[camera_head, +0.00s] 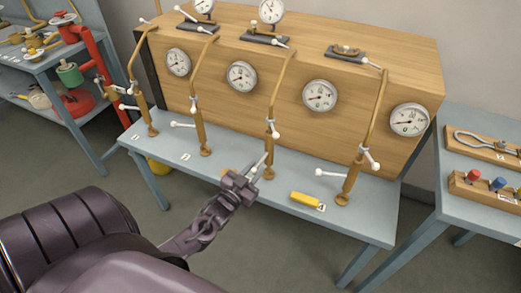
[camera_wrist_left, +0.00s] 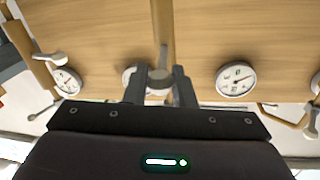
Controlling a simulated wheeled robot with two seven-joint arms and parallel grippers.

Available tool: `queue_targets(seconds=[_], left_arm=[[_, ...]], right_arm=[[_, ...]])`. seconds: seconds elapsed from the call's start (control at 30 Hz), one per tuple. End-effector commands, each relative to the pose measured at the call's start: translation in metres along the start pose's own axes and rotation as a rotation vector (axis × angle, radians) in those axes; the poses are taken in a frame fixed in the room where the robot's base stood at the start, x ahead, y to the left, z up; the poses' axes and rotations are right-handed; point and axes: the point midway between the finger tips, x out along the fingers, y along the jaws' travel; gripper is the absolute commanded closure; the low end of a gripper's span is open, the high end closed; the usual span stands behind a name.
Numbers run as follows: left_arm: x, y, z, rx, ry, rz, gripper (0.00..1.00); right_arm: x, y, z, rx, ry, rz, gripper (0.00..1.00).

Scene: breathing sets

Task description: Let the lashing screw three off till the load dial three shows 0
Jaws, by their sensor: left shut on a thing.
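Lashing screw three (camera_head: 270,150) is a brass rod with a white T-handle, third from the left on the bench in the head view. My left gripper (camera_head: 250,177) is at its lower part, shut on its pale handle. The left wrist view shows the grey handle end (camera_wrist_left: 160,78) between my fingers (camera_wrist_left: 160,88). Load dial three (camera_head: 320,95) is the round white gauge right of that screw on the wooden front. It also shows right of the fingers in the left wrist view (camera_wrist_left: 236,79). Its reading is too small to tell. My right gripper is out of view.
Similar screws stand at left (camera_head: 200,130) and right (camera_head: 352,180), with protruding white handles. A yellow block (camera_head: 307,200) lies on the grey bench (camera_head: 230,170) right of my gripper. A side table with tools (camera_head: 455,180) stands at right.

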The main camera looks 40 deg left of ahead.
Motion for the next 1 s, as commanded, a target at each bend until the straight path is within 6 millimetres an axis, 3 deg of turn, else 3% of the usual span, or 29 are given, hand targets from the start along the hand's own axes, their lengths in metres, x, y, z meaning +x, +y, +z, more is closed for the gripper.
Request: queue_targets(seconds=[0.3, 0.83, 0.87, 1.0], left_arm=[[0.0, -0.014, 0.002, 0.002, 0.026, 0.116, 1.0], [0.001, -0.016, 0.002, 0.003, 0.03, 0.136, 1.0], [0.001, -0.016, 0.002, 0.003, 0.03, 0.136, 0.73], [0.001, -0.016, 0.002, 0.002, 0.03, 0.136, 0.58]], right_arm=[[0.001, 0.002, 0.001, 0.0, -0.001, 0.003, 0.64], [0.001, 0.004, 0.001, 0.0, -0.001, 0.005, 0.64], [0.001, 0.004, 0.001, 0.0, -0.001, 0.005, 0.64], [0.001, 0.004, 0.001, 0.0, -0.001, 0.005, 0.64]])
